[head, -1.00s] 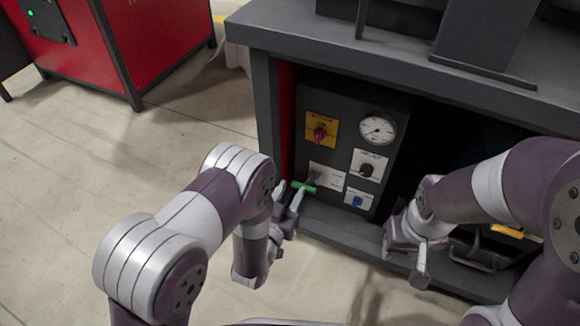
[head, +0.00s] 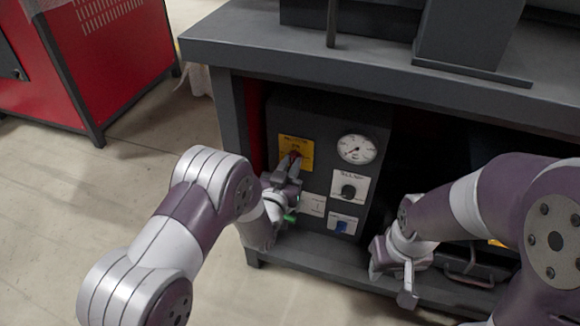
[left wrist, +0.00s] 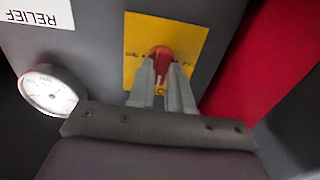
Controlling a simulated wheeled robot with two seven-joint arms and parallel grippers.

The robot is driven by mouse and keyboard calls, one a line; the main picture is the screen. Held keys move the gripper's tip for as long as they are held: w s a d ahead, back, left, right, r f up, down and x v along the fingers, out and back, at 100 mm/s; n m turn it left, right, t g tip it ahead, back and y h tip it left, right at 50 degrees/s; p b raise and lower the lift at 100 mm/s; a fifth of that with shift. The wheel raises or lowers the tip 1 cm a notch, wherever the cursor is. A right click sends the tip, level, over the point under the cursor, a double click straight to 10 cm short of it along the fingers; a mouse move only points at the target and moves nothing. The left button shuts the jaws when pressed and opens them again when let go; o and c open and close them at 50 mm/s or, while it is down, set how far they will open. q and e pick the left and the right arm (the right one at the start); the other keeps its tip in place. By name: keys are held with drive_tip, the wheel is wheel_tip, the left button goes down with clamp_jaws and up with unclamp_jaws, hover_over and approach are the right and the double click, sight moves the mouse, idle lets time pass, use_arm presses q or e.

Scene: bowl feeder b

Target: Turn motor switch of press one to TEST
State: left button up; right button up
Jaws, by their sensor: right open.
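The red rotary switch (head: 296,155) sits on a yellow plate (head: 307,149) at the upper left of the press's dark control panel. Its lettering is too small to read for sure. My left gripper (head: 289,166) is right at this switch. In the left wrist view the left gripper's two fingers (left wrist: 162,72) point at the red switch (left wrist: 161,56), one at each side, with a gap between them. Whether they press on it cannot be told. My right gripper (head: 393,286) is open and empty, low before the press, right of the panel.
A round gauge (head: 356,149), a black knob (head: 349,191) and a blue switch (head: 342,227) share the panel. A green handle (head: 291,217) shows below my left gripper. The table top (head: 300,56) overhangs the panel. A red machine (head: 110,60) stands at the far left.

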use_arm(q)
clamp_jaws()
drive_tip(key=m+p, duration=0.1)
drive_tip(key=m, duration=0.1)
drive_tip(key=shift+r+m+p, duration=0.1)
drive_tip(key=shift+m+p, duration=0.25)
drive_tip(key=shift+m, duration=0.05)
drive_tip(key=shift+s+d+f+m+p, duration=0.1)
drive_tip(key=shift+m+p, duration=0.85)
drive_tip(key=shift+m, duration=1.6)
drive_tip(key=shift+w+d+f+m+p, duration=0.15)
drive_tip(key=shift+m+p, duration=0.8)
drive_tip(key=shift+m, duration=1.55)
drive_tip(key=shift+s+a+f+m+p, duration=0.15)
drive_tip(key=shift+m+p, duration=0.8)
drive_tip(key=shift+m, duration=1.6)
drive_tip(key=shift+d, duration=0.1)
